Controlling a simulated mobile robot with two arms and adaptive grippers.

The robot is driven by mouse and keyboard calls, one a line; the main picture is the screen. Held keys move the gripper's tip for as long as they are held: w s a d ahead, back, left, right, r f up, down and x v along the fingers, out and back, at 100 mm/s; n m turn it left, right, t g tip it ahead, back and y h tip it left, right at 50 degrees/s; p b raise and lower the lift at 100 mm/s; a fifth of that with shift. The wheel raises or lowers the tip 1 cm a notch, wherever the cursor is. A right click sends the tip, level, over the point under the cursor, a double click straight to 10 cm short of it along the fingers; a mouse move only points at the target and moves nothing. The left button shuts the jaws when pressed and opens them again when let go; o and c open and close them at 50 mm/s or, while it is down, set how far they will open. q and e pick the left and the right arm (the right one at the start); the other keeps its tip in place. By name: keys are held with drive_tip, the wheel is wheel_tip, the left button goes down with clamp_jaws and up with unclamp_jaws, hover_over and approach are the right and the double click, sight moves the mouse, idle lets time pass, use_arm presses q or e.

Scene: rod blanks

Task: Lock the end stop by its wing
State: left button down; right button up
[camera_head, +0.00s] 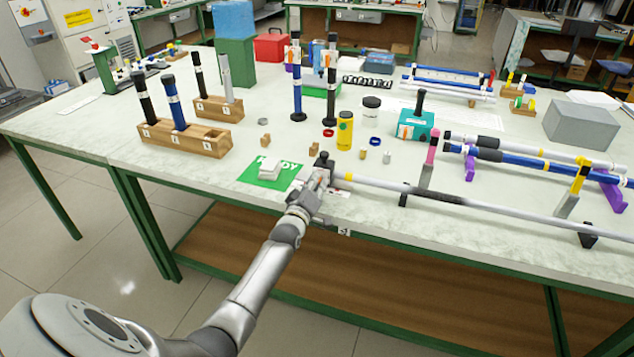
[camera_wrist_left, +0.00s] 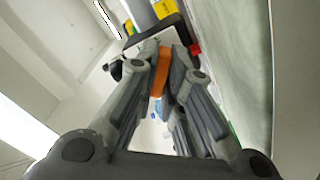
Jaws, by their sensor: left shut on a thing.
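The end stop (camera_head: 325,163) is a small dark block at the table's front edge, by the near end of a long grey rod (camera_head: 490,209). The rod has a yellow band by the stop. My left gripper (camera_head: 318,182) is at the stop. In the left wrist view its fingers (camera_wrist_left: 160,85) are shut on an orange wing (camera_wrist_left: 158,80), just below the dark stop body (camera_wrist_left: 150,38). The fingers hide part of the wing. The wing's exact angle is hard to tell. My right gripper is not in view.
A green mat (camera_head: 257,180) with a white stack lies left of the gripper. Wooden rod racks (camera_head: 185,143) stand further left. A yellow can (camera_head: 345,133) and small caps are behind.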

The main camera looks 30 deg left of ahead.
use_arm(q)
drive_tip(key=m, duration=0.5)
drive_tip(key=shift+m+p, duration=0.3)
drive_tip(key=shift+f+m, duration=0.1)
drive_tip(key=shift+m, duration=2.2)
drive_tip(key=c, duration=1.5)
unclamp_jaws()
drive_tip(key=shift+c, duration=0.2)
drive_tip(key=v, duration=1.2)
